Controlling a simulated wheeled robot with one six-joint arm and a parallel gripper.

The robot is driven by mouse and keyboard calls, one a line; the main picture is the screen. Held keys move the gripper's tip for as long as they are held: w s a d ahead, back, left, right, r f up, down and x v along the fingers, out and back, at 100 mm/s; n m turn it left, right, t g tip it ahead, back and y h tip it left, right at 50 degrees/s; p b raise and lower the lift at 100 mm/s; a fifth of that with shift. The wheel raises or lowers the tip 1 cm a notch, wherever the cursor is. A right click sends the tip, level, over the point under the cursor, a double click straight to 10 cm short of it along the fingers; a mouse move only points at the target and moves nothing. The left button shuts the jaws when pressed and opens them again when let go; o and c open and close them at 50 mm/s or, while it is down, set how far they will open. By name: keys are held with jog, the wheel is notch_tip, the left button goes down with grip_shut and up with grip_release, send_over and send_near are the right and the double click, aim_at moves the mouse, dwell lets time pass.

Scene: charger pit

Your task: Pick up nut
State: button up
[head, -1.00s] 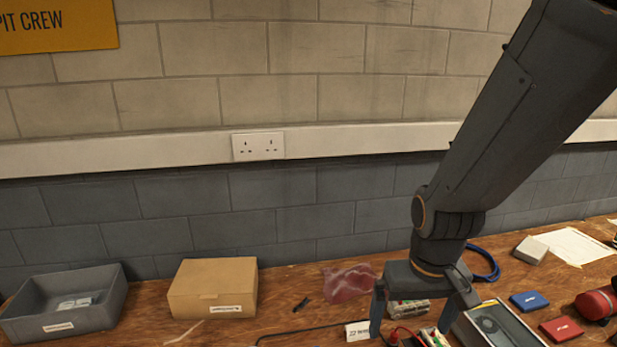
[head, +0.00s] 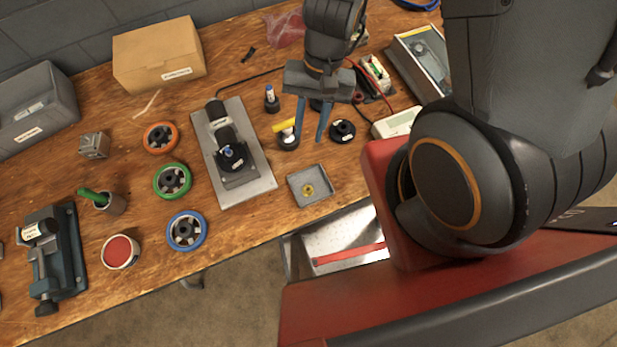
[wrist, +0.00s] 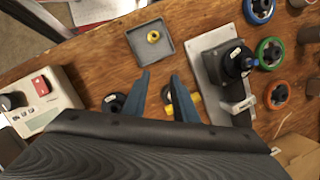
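The nut (head: 308,190) is a small brass-yellow ring lying in a shallow square grey tray (head: 292,197) near the front edge of the bench. In the wrist view the nut (wrist: 153,36) lies in the tray (wrist: 136,38), beyond my fingertips. My gripper (head: 309,139) is open, its two blue-grey fingers pointing down, behind the tray in the head view. In the wrist view my gripper (wrist: 160,76) shows nothing held between its fingertips. The fingers are apart from the tray.
A black part with a yellow piece (head: 288,137) stands close by my left finger, and a black round part (head: 343,131) is on the right. A grey plate fixture (head: 262,185) stands left of the tray. An open drawer (head: 335,240) is below the bench edge.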

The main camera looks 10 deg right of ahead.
jog(key=m+g+p, duration=0.1)
jog(key=m, duration=0.1)
send_near(309, 185)
jog(key=shift+s+a+f+b, duration=0.2)
jog(key=shift+s+a+f, duration=0.15)
jog(key=shift+f, duration=0.3)
jog(key=shift+s+a+f+b, duration=0.2)
jog(key=shift+s+a+f, duration=0.1)
jog(key=shift+f, duration=0.3)
jog(key=shift+x, duration=2.65)
jog(key=shift+s+d+r, duration=0.1)
jog(key=shift+c, duration=0.2)
grip_shut()
